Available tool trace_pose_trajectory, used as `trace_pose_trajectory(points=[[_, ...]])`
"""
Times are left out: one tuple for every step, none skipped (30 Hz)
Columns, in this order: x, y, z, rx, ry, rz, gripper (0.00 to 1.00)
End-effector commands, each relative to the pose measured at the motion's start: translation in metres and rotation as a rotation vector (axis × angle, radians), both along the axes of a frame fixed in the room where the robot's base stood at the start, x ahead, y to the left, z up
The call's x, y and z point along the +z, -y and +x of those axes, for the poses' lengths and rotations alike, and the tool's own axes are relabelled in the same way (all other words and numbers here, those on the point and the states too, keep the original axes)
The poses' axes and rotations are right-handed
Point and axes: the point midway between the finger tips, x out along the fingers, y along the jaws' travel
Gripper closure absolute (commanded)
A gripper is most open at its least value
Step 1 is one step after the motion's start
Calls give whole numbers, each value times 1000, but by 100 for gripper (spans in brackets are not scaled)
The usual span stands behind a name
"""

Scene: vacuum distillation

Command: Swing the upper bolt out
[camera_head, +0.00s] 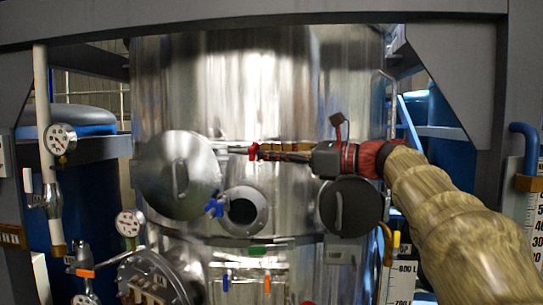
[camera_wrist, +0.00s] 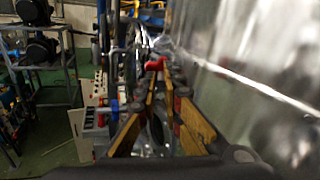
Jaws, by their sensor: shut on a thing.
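The upper bolt (camera_head: 254,151) has a red knob and a thin metal shank that points left, in front of the steel vessel (camera_head: 300,90). My gripper (camera_head: 262,152) reaches in from the right, its fingertips at the red knob. In the wrist view my gripper's (camera_wrist: 158,82) two orange-and-black fingers converge toward the bolt's red knob (camera_wrist: 155,64). My gripper is shut on the bolt; the exact contact is small and blurred. A blue-knobbed bolt (camera_head: 214,206) sits lower, beside a round port (camera_head: 243,210). The upper bolt's pivot cannot be made out.
A round metal cover (camera_head: 180,175) with a handle is left of the port. A dark round cover (camera_head: 351,205) lies below my wrist. Gauges (camera_head: 61,139) and valves stand at the left. In the wrist view, the vessel wall (camera_wrist: 265,85) is close on the right.

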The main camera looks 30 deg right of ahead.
Motion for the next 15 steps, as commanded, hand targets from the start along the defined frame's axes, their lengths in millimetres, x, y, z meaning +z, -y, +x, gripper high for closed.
trace_pose_trajectory(points=[[0, -1, -1, -8, 1, 1, 100], [0, -1, -1, -10, 1, 1, 100], [0, -1, -1, -12, 1, 1, 100], [0, -1, -1, -11, 1, 1, 100], [0, -1, -1, -11, 1, 1, 100], [0, -1, -1, -11, 1, 1, 100], [1, -1, -1, -11, 1, 1, 100], [1, -1, -1, -11, 1, 1, 100], [1, -1, -1, -11, 1, 1, 100], [1, -1, -1, -11, 1, 1, 90], [1, -1, -1, -11, 2, 0, 89], [1, -1, -1, -11, 2, 0, 86], [1, -1, -1, -11, 2, 0, 85], [1, -1, -1, -11, 2, 0, 83], [1, -1, -1, -11, 2, 0, 81]])
